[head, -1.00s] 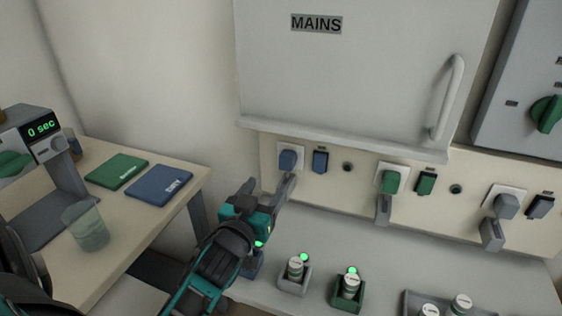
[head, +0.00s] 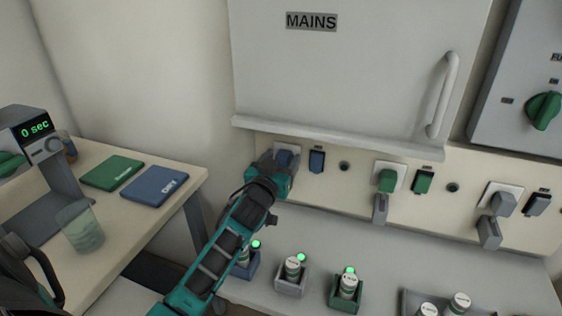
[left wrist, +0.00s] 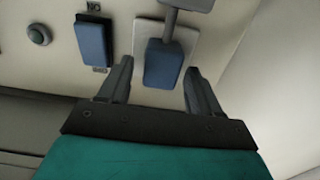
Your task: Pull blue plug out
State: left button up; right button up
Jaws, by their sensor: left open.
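The blue plug (head: 284,158) sits in the pale socket plate (left wrist: 145,32) at the left end of the panel under the MAINS cabinet, partly hidden by my gripper in the head view. In the left wrist view the blue plug (left wrist: 163,66) lies between the two fingers of my left gripper (left wrist: 160,66), with a gap showing on each side. My left gripper is open and also shows at the plug in the head view (head: 279,163). A grey stem and block (left wrist: 184,5) show at the plate. My right gripper is not in view.
Beside the plug is a blue switch (head: 317,160). A green plug (head: 387,181) and a grey plug (head: 502,204) are further right. The MAINS cabinet (head: 350,75) overhangs above. Small bottles in holders (head: 290,284) stand on the shelf below.

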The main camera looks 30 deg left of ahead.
pick_arm(q)
grip_shut()
dwell(0.6)
